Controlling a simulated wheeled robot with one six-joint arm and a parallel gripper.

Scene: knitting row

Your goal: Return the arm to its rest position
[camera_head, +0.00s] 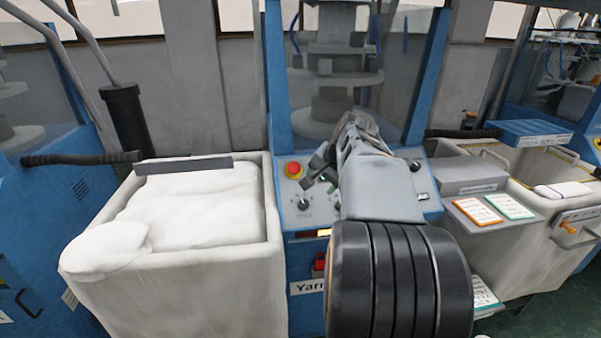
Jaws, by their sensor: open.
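My arm reaches forward from the bottom centre, with its dark ribbed joint nearest the camera and a grey link beyond it. My gripper (322,168) is at the far end, in front of the blue machine's control panel (300,208). Its dark fingers are apart, with nothing seen between them. It is close to the red button (293,170) and a dark knob (303,204) on the panel. I cannot tell whether it touches the panel. My arm hides the panel's middle part.
A pale bin (190,285) heaped with white material (190,215) stands left of my arm. At right are a grey box (468,175), cards on a shelf (478,211) and another pale bin (545,240). Blue machine frames with glass stand behind.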

